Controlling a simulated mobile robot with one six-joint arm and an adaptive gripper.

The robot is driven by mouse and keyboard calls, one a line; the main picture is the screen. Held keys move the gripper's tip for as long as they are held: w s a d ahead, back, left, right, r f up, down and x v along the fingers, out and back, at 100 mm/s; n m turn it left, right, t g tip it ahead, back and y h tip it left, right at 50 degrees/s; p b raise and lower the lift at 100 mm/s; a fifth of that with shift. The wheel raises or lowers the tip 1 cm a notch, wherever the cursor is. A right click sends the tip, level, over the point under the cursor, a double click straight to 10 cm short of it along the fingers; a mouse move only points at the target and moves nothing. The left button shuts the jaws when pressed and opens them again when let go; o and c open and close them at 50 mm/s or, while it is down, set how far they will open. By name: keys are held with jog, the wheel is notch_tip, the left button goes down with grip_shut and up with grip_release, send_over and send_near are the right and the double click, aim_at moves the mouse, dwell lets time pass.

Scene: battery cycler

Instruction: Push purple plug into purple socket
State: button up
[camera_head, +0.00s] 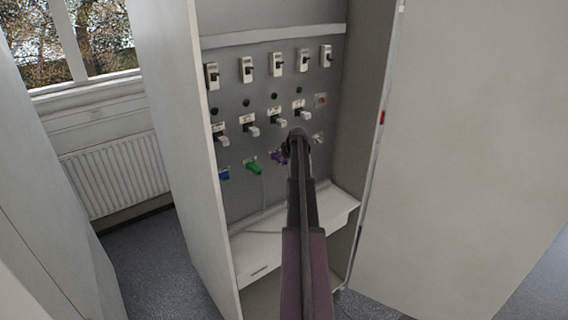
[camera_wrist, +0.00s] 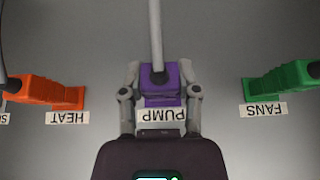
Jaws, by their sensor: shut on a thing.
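The purple plug (camera_wrist: 160,76) is between the two fingers of my gripper (camera_wrist: 160,82) in the wrist view, with a grey cable running from it to the top edge. Purple of the socket (camera_wrist: 163,102) shows just beyond the plug, by the upside-down PUMP label (camera_wrist: 161,114). The plug is lined up with the socket, but I cannot tell how deep it sits. In the head view my gripper (camera_head: 298,140) is at the panel's lower row, and purple (camera_head: 277,157) shows just left of it. My arm hides part of this spot.
In the wrist view a green plug (camera_wrist: 288,77) stands at FANS on the right and an orange plug (camera_wrist: 38,90) at HEAT on the left. In the head view rows of switches (camera_head: 277,65) are above, a white shelf (camera_head: 270,257) below, and cabinet walls at both sides.

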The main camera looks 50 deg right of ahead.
jog(key=shift+w, duration=0.2)
jog(key=o, duration=0.9)
jog(key=shift+o, duration=0.2)
jog(key=shift+s, duration=0.15)
jog(key=s+a, duration=0.2)
jog(key=s, duration=0.7)
jog(key=w+a, duration=0.5)
jog(key=a, duration=0.7)
jog(key=w+a, duration=0.5)
jog(key=a, duration=0.7)
jog(key=shift+a, duration=0.25)
jog(key=shift+f, duration=0.1)
